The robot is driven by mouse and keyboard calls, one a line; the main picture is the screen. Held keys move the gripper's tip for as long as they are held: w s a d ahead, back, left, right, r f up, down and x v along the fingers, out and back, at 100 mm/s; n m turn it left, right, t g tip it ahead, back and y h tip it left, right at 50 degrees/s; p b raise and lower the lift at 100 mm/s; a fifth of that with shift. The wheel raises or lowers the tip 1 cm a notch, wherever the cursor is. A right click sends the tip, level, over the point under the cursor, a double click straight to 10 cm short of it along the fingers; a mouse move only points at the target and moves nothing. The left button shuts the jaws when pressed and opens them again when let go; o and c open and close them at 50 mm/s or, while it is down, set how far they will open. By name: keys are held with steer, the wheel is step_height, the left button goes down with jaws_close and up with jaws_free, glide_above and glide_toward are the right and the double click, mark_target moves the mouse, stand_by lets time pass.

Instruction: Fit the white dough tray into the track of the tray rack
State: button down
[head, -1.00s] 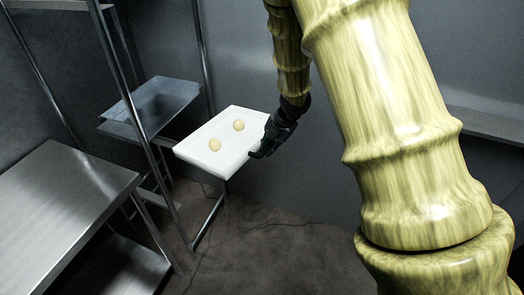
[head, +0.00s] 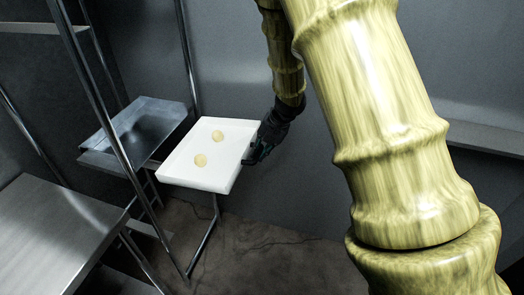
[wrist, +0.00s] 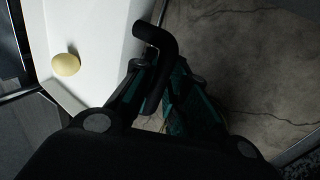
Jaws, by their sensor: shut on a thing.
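The white dough tray (head: 180,176) is held in the air in the middle of the head view, with two dough balls (head: 200,160) on it. My gripper (head: 258,150) is shut on the tray's right side, by a dark curved handle (wrist: 158,42) that shows in the wrist view. The tray (wrist: 108,45) fills the upper left there, with one ball (wrist: 66,64) visible. The tray rack (head: 188,70) is a metal frame of thin posts. The tray's left edge is close to the rack's posts; I cannot tell whether it is in a track.
A grey metal tray (head: 150,122) sits on the rack's far side, left of the white tray. A steel table (head: 60,230) stands at the lower left. Bare floor (head: 265,262) lies below the tray. A ledge (head: 490,137) runs along the right wall.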

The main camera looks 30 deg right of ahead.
steer(key=shift+s+d+f+t+y+b, duration=0.15)
steer(key=shift+t+y+b, duration=0.35)
steer(key=shift+b, duration=1)
steer(key=shift+w+a+r+p, duration=0.2)
steer(key=shift+r+p, duration=0.1)
steer(key=shift+p, duration=0.05)
steer(key=shift+w+a+f+p, duration=0.1)
steer(key=shift+w+a+p, duration=0.7)
steer(key=shift+w+a, duration=1.3)
steer(key=shift+b, duration=0.35)
steer(key=shift+r+p, duration=0.3)
steer(key=shift+p, duration=0.1)
steer(key=shift+t+y+b, duration=0.5)
steer(key=shift+b, duration=0.15)
stand_by(1.1)
